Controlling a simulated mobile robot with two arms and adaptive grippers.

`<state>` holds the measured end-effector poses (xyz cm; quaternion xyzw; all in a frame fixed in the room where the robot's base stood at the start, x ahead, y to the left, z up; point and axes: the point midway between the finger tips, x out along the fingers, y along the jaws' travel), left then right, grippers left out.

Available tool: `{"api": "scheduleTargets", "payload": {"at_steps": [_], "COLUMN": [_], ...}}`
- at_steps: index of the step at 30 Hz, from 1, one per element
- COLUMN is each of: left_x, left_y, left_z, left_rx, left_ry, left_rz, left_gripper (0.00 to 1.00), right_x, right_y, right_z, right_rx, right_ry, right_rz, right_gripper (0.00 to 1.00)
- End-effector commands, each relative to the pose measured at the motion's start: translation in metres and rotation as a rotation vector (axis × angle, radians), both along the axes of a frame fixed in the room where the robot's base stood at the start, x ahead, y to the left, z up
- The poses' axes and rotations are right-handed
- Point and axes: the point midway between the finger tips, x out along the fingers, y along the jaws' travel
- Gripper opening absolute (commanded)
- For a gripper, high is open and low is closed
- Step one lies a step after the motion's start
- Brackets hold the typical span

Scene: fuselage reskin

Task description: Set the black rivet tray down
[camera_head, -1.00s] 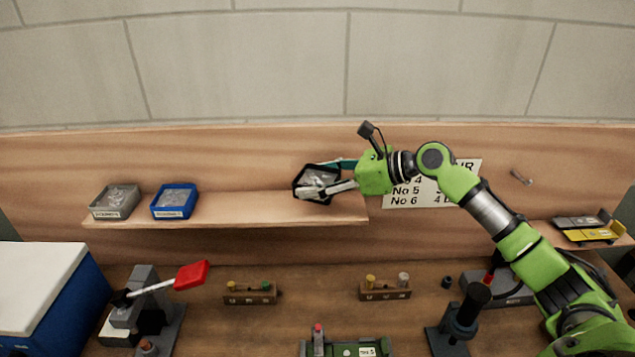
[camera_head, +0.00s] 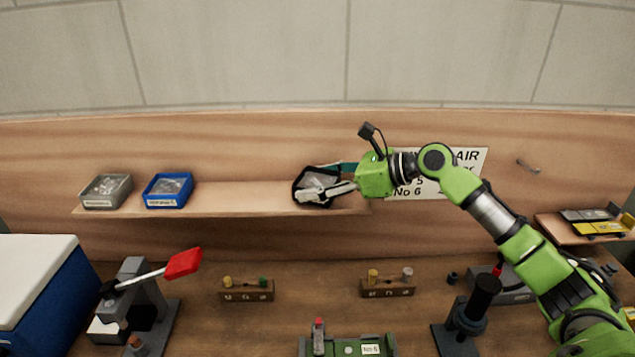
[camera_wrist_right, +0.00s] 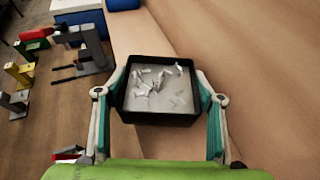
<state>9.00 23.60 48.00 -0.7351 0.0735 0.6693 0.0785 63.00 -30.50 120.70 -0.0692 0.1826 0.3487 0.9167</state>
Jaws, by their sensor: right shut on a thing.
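The black rivet tray (camera_head: 318,184) is at the right end of the wall shelf in the head view, with light metal rivets inside. It also shows in the right wrist view (camera_wrist_right: 160,117), between the two fingers. My right gripper (camera_head: 325,192) is shut on the tray, its fingers on opposite sides of it. The tray is at or just over the shelf (camera_head: 245,199); I cannot tell whether its base touches. A teal part behind the gripper partly shows. My left gripper is not in view.
A grey tray (camera_head: 106,191) and a blue tray (camera_head: 168,190) stand at the shelf's left end. The shelf between them and the black tray is clear. Below are a red-handled tool (camera_head: 183,263), two wooden blocks (camera_head: 246,291) and a green fixture (camera_head: 345,347).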

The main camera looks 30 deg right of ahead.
Motion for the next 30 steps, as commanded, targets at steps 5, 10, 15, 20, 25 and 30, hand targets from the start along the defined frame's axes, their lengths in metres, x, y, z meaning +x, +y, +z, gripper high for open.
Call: {"api": "scheduleTargets", "payload": {"at_steps": [5,10,15,20,25,30], "left_x": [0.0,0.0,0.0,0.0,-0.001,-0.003], "left_y": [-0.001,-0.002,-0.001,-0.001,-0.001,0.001], "left_z": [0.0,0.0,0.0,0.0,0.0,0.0], "left_rx": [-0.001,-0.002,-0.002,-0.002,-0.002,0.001], "left_ry": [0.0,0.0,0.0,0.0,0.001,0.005], "left_rz": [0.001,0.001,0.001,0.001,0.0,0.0], "left_gripper": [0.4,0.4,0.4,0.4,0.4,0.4], "right_x": [0.0,0.0,0.0,0.0,0.0,-0.001], "right_y": [0.0,0.0,0.0,0.0,0.0,-0.001], "right_z": [-0.002,-0.006,-0.009,-0.01,-0.011,-0.012], "right_rx": [0.002,0.001,0.001,0.001,0.001,0.0], "right_ry": [-0.001,-0.001,-0.001,-0.001,-0.001,0.001], "right_rz": [0.0,0.0,0.0,0.0,0.0,0.0], "right_gripper": [0.32,0.32,0.32,0.81,0.81,0.81]}}
